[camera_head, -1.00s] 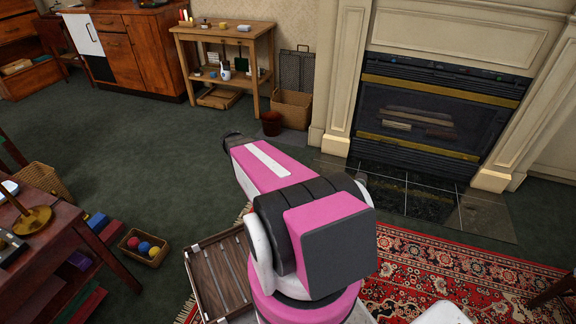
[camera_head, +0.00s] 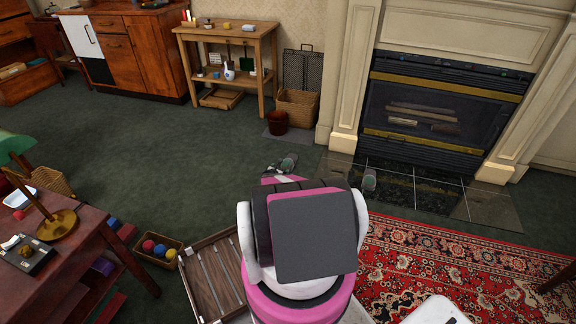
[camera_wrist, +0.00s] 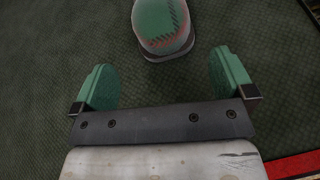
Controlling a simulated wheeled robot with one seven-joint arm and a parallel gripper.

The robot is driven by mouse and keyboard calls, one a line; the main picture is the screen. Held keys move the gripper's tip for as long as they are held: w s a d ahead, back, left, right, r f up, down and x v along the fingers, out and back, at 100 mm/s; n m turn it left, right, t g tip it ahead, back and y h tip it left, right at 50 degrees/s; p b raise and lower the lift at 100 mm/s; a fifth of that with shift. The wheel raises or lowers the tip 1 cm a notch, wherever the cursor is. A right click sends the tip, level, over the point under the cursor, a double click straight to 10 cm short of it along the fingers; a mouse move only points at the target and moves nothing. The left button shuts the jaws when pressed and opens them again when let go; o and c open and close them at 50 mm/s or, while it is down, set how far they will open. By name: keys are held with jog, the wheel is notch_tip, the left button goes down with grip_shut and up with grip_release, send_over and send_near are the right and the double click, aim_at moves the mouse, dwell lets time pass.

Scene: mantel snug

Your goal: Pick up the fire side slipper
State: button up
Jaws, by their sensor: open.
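A green slipper (camera_wrist: 162,28) with a dark, stitched pattern and reddish trim lies at the top of the wrist view, partly cut off by the edge. My gripper (camera_wrist: 163,78) is open, its two green finger pads well apart and nothing between them. The slipper is just beyond the fingertips, roughly centred between them, not gripped. In the head view, one grey-green slipper (camera_head: 288,162) lies on the carpet just past my arm.
The tiled hearth (camera_head: 490,208) and fireplace (camera_head: 430,110) stand at right, with a red patterned rug (camera_head: 440,260) in front. A wooden tray (camera_head: 213,275) and a box of balls (camera_head: 158,250) lie left of my arm. Green carpet (camera_head: 150,165) is open toward the back left.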

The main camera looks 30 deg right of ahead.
aim_at(285, 166)
jog(key=x, duration=1)
jog(key=shift+w+d, duration=0.1)
jog(key=shift+d, duration=0.1)
jog(key=c, duration=0.6)
